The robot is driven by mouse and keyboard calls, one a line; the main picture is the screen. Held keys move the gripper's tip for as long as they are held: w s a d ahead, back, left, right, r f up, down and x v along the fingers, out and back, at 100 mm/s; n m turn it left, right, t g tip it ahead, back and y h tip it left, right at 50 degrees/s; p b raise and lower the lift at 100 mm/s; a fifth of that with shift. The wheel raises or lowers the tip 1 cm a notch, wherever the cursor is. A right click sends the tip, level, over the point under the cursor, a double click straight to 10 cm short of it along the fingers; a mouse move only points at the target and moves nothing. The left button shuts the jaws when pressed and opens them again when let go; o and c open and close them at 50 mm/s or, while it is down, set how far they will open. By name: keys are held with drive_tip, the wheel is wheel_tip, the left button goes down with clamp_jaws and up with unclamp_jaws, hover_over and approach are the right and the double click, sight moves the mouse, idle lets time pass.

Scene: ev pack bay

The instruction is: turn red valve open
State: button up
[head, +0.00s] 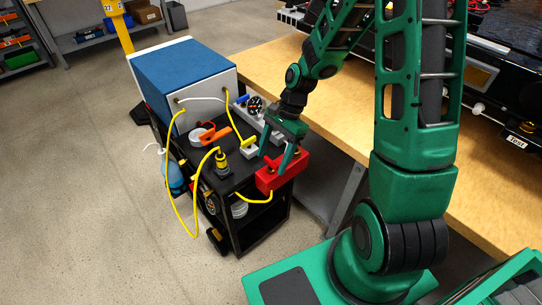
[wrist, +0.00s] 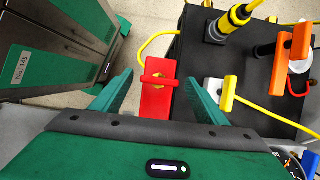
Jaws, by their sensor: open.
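The red valve (head: 268,181) sits at the near right corner of the black cart's top. In the wrist view the green fingers of my gripper (wrist: 159,79) stand left and right of the valve, with a visible gap on each side. I cannot tell how far the fingertips are above the handle.
A yellow-handled valve on a white block (wrist: 213,88) stands right of my right finger. An orange handle (wrist: 301,42) and a black-and-yellow connector (head: 221,161) with a yellow hose are also on the cart (head: 240,185). A blue-topped box (head: 182,78) stands behind; a wooden bench (head: 320,105) is at right.

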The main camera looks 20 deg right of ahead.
drive_tip(key=shift+c, duration=0.7)
drive_tip(key=c, duration=0.9)
drive_tip(key=shift+w+n, duration=0.1)
drive_tip(key=shift+n, duration=0.3)
drive_tip(key=n+g, duration=0.1)
drive_tip(key=n, duration=0.1)
drive_tip(key=shift+w+a+n+h, duration=0.1)
drive_tip(key=shift+n+h, duration=0.2)
drive_tip(key=shift+n, duration=0.1)
drive_tip(key=n+h, duration=0.1)
drive_tip(key=n, duration=0.1)
drive_tip(key=n+g, duration=0.1)
drive_tip(key=n, duration=0.2)
drive_tip(key=shift+w+a+n+g+h, duration=0.15)
drive_tip(key=shift+n+g+h, duration=0.15)
drive_tip(key=shift+h, duration=0.1)
drive_tip(key=n, duration=0.2)
drive_tip(key=n+h, duration=0.1)
drive_tip(key=n, duration=0.1)
drive_tip(key=shift+a+h, duration=0.15)
drive_tip(key=shift+h, duration=0.15)
drive_tip(key=n, duration=0.2)
drive_tip(key=n+h, duration=0.1)
drive_tip(key=n, duration=0.1)
drive_tip(key=shift+a+n+h, duration=0.1)
drive_tip(key=shift+n+h, duration=0.2)
